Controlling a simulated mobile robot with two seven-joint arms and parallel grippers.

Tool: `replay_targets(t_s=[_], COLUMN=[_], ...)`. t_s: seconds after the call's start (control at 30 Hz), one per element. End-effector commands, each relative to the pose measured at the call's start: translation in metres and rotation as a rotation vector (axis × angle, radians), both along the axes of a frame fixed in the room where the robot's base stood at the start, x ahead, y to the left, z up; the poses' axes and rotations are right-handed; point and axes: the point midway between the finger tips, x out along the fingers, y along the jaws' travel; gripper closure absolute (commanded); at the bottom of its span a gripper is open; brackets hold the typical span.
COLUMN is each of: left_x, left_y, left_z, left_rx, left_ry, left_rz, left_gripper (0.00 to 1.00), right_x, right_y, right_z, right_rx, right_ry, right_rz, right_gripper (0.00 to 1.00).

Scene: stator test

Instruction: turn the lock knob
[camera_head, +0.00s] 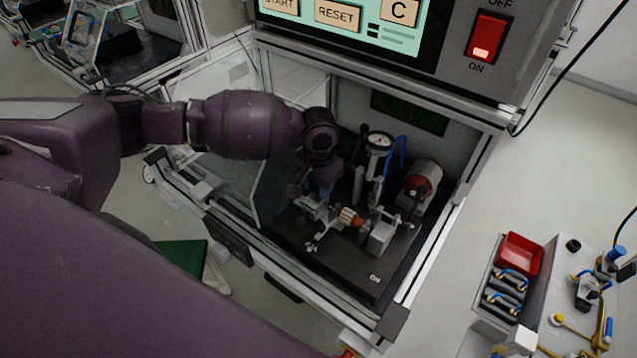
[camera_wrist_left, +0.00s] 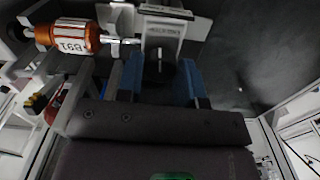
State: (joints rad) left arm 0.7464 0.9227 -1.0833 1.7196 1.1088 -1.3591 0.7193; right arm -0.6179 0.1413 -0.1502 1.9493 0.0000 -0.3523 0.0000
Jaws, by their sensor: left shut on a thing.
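My left gripper (camera_head: 325,190) reaches into the test cabinet from the left, pointing down at the fixture. In the left wrist view its two blue fingertips (camera_wrist_left: 160,82) stand on either side of the lock knob (camera_wrist_left: 160,64), a small dark piece at a grey block, and are shut on it. My gripper and wrist hide the knob in the head view. Beside it an orange, white-labelled rotor (camera_head: 350,216) lies in the fixture; it also shows at the upper left of the left wrist view (camera_wrist_left: 75,38). My right gripper is not in view.
A dial gauge (camera_head: 379,141) on a post and a red-ended motor (camera_head: 419,184) stand close to the right of my gripper. Cabinet posts and frame surround the fixture. A screen and red switch (camera_head: 487,38) are above.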

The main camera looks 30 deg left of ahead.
Motion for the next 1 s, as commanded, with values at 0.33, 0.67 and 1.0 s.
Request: replay_targets(t_s=[0.33, 0.67, 1.0], left_x=[0.0003, 0.0003, 0.0002], left_y=[-0.0004, -0.0008, -0.0012], left_z=[0.0006, 0.0008, 0.0009], left_rx=[0.0, -0.001, -0.001], left_ry=[-0.001, -0.002, -0.002], left_rz=[-0.328, -0.623, -0.827], left_gripper=[0.89, 0.89, 0.89], right_x=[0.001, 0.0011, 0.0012], right_y=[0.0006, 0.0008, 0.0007], right_z=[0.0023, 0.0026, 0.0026], right_rx=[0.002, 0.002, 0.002], right_ry=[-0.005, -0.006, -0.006], right_rz=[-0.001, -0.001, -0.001], right_gripper=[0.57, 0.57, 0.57])
